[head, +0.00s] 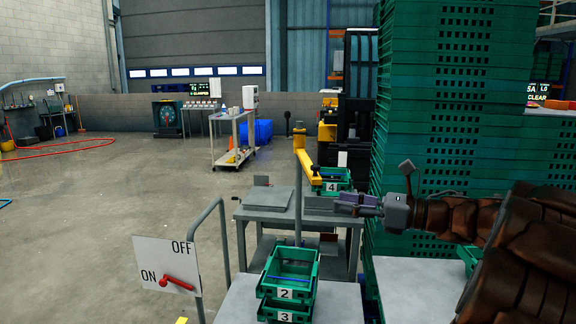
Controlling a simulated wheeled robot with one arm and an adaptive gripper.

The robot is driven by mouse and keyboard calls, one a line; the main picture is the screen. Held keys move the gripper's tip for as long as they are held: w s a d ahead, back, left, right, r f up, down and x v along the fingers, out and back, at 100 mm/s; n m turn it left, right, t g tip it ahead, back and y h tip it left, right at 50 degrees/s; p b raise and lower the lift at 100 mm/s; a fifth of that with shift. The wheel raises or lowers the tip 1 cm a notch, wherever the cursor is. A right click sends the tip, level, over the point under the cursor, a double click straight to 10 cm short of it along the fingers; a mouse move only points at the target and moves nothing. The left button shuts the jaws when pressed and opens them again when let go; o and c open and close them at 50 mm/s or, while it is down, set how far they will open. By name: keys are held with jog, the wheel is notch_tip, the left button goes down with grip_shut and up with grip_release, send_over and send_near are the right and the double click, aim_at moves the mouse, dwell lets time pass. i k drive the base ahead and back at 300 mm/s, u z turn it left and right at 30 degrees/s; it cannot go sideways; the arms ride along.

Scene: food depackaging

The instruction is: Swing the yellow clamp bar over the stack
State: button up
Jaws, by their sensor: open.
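The yellow clamp bar (306,164) sits on top of a thin grey upright post (297,212) near the middle of the head view. Its lower end points toward a green crate marked 4 (332,174). Green crates marked 2 (287,294) and 3 (287,316) are stacked low in front, with the bar off to the back of them. A tall stack of green crates (450,120) fills the right. My gripper (345,203) is open and empty, reaching in from the right, below and right of the bar and apart from it. Its fingertips are small and partly unclear.
A grey table (268,213) stands behind the front crates. An ON/OFF sign with a red lever (177,283) and a grey rail (224,245) stand at the left front. A white cart (233,140) is farther back. The floor at left is mostly open.

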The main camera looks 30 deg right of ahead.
aim_at(307, 160)
jog(key=z, duration=0.05)
jog(key=i, duration=0.85)
jog(key=z, duration=0.5)
